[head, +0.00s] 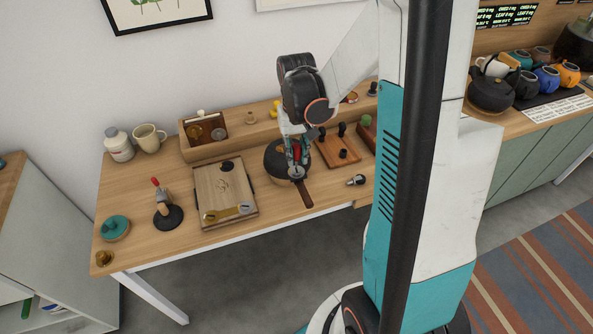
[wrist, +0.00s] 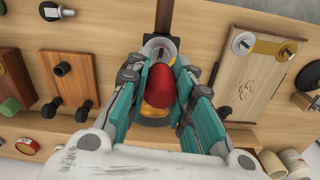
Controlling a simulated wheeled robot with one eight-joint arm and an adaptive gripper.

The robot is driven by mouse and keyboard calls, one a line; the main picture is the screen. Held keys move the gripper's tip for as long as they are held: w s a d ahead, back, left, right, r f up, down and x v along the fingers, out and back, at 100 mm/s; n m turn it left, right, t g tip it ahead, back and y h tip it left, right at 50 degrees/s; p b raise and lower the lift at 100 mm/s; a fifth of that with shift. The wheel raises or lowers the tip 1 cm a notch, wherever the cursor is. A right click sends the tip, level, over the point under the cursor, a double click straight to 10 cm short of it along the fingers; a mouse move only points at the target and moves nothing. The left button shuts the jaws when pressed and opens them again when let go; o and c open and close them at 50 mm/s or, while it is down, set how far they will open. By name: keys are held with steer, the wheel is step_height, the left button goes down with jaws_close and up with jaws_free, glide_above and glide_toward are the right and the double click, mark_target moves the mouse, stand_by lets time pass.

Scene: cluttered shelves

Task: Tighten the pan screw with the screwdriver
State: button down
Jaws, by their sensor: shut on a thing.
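My gripper (head: 297,160) is shut on the screwdriver, whose red handle (wrist: 162,84) points up between the fingers in the wrist view. The handle also shows as a small red patch (head: 296,152) in the head view. The gripper is over the dark round pan (head: 274,161), near where its brown handle (head: 304,195) joins. In the wrist view the pan handle (wrist: 163,16) runs to the top edge, with a grey metal piece (wrist: 160,44) at its base. The screwdriver tip and the pan screw are hidden, so I cannot tell whether they touch.
A wooden board (head: 223,190) with metal pieces lies left of the pan. A red-topped tool on a black base (head: 168,216) stands farther left. A wooden board with black pegs (head: 337,149) is right of the pan. A raised shelf (head: 232,133) runs behind.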

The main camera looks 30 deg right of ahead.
steer(key=shift+f+b, duration=0.7)
steer(key=shift+f, duration=0.05)
stand_by(0.9)
steer(key=m, duration=0.5)
steer(key=shift+m+b, duration=0.3)
steer(key=shift+b, duration=0.05)
steer(key=m, duration=0.4)
steer(key=shift+m, duration=0.5)
steer(key=m, duration=0.5)
steer(key=shift+s+f+b, duration=0.1)
steer(key=shift+b, duration=0.3)
steer(key=m, duration=0.4)
steer(key=shift+m, duration=0.3)
